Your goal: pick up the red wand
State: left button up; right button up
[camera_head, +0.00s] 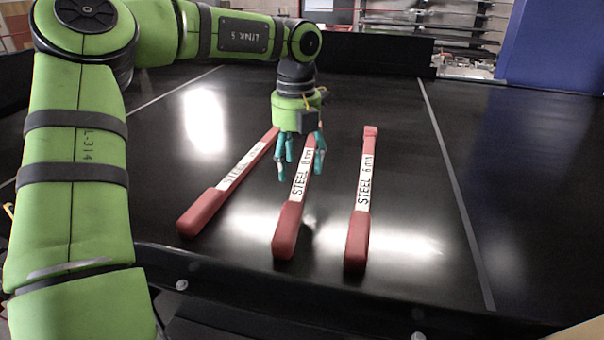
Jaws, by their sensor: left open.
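Three red wands with white "STEEL" labels lie on the black conveyor. The left wand (207,207) lies slanted, its far end up to the right. The middle wand (288,228) lies under my left gripper. The right wand (357,237) lies nearly straight away from me. My left gripper (301,168) has teal fingers and points down over the upper part of the middle wand. Its fingers are spread, one on each side of that wand, and hold nothing. I cannot tell how high the fingertips are above the belt. The gripper hides part of the middle wand's far end.
The dark belt (400,200) is clear to the right of the wands, with a grey line (450,160) along it. A near edge rail with bolts runs in front. A blue panel (555,45) stands at the back right, and shelves (425,25) stand behind.

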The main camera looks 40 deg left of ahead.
aim_at(298, 178)
pick_arm(q)
jog(key=shift+w+a+f+p, duration=0.1)
jog(key=shift+f+p, duration=0.05)
jog(key=shift+f, duration=0.45)
jog(key=shift+w+a+f+p, duration=0.1)
jog(key=shift+f+p, duration=0.05)
jog(key=shift+f, duration=0.45)
jog(key=shift+w+f, duration=0.15)
jog(key=shift+f, duration=0.3)
jog(key=shift+d+r, duration=0.1)
grip_shut()
jog(key=shift+r, duration=0.1)
pick_arm(e)
jog(key=shift+w+a+r, duration=0.2)
jog(key=shift+w+r, duration=0.5)
jog(key=shift+w, duration=0.1)
